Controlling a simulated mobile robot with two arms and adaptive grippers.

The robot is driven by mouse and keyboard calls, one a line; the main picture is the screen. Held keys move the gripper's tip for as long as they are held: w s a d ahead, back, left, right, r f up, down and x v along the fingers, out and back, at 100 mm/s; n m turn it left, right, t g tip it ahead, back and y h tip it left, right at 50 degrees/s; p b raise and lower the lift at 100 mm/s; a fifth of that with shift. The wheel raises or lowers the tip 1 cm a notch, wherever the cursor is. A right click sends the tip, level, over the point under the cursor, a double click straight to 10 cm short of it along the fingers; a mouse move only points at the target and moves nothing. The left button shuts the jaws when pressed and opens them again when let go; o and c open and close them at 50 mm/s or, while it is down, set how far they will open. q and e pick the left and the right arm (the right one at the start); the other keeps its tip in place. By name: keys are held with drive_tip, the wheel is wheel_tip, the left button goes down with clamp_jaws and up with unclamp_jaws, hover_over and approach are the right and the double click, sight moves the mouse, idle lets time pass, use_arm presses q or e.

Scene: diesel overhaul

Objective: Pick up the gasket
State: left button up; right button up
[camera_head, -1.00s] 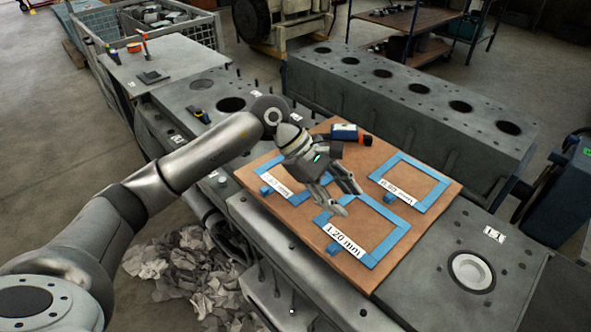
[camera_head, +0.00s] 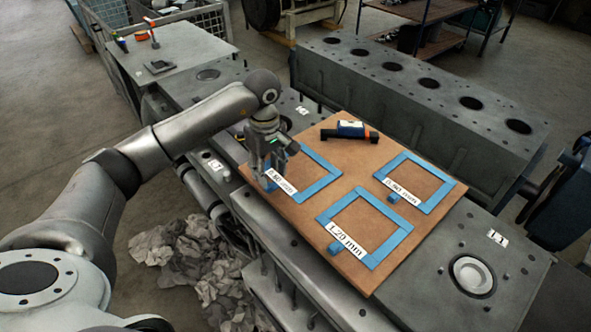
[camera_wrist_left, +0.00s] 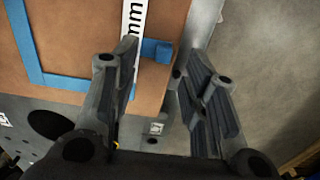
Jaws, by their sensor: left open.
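Three blue square-frame gaskets lie on a brown board (camera_head: 350,178). In the left wrist view, the tab (camera_wrist_left: 158,50) shows between the open fingers (camera_wrist_left: 162,68), and the gasket's frame (camera_wrist_left: 62,82) is at upper left. My right gripper is out of view.
The board rests on a grey engine block with a round bore (camera_head: 472,274) at right. A second block (camera_head: 420,85) with several bores stands behind. Crumpled rags (camera_head: 195,265) lie on the floor.

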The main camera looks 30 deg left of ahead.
use_arm(q)
drive_tip(key=f+p, duration=0.1)
drive_tip(key=f, duration=0.1)
drive_tip(key=f+p, duration=0.1)
drive_tip(key=f, duration=0.1)
drive_tip(key=shift+s+a, duration=0.2)
drive_tip(key=shift+f, duration=0.35)
drive_tip(key=shift+c, duration=0.5)
clamp_jaws()
